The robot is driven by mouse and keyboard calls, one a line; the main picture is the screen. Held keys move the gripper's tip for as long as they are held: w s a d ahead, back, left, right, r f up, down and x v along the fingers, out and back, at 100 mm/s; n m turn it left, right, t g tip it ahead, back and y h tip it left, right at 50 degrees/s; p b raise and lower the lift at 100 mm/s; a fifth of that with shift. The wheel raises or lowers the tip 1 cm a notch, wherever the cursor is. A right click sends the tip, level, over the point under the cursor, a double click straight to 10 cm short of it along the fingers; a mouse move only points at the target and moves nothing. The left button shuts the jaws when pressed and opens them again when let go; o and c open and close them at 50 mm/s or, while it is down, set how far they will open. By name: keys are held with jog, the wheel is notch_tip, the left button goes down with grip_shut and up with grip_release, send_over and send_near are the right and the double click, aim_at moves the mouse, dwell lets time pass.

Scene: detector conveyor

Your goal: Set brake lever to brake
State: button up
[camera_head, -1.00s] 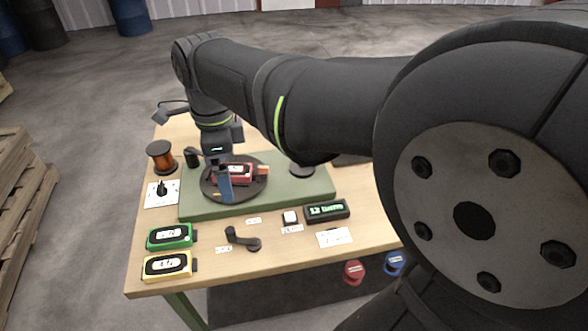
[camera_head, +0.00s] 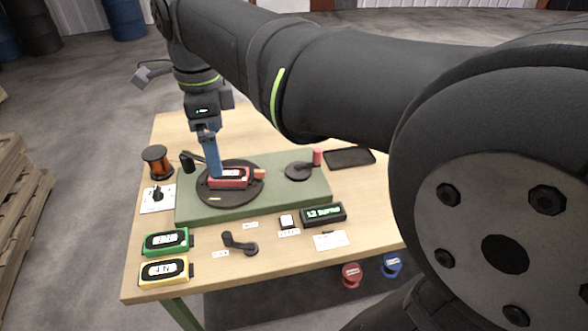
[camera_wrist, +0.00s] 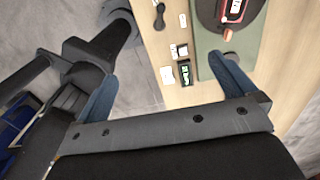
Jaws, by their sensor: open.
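A short black lever (camera_head: 238,243), which looks like the brake lever, lies on the front of the table with small white labels beside it. The label text is too small to read. A black lever also shows at the top of the wrist view (camera_wrist: 158,16). My gripper (camera_head: 213,165) is above the black turntable (camera_head: 215,201), behind and left of the front lever and apart from it.
A red device (camera_head: 229,178) sits on the turntable, on a green base (camera_head: 285,197). Nearby are a black post (camera_head: 188,162), a crank with a red knob (camera_head: 317,156), a knob plate (camera_head: 158,198), a copper spool (camera_head: 156,161), green (camera_head: 166,242) and yellow (camera_head: 164,271) devices, and a display (camera_head: 323,214).

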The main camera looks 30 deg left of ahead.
notch_tip(320, 180, up, 2)
jog(key=shift+r, duration=0.25)
jog(key=shift+c, duration=0.2)
jog(key=c, duration=1.1)
jog(key=shift+f, duration=0.1)
jog(key=shift+c, duration=0.5)
jog(key=n, duration=2.8)
send_over(225, 234)
notch_tip(225, 234, down, 16)
notch_tip(225, 234, down, 16)
jog(key=shift+f, duration=0.1)
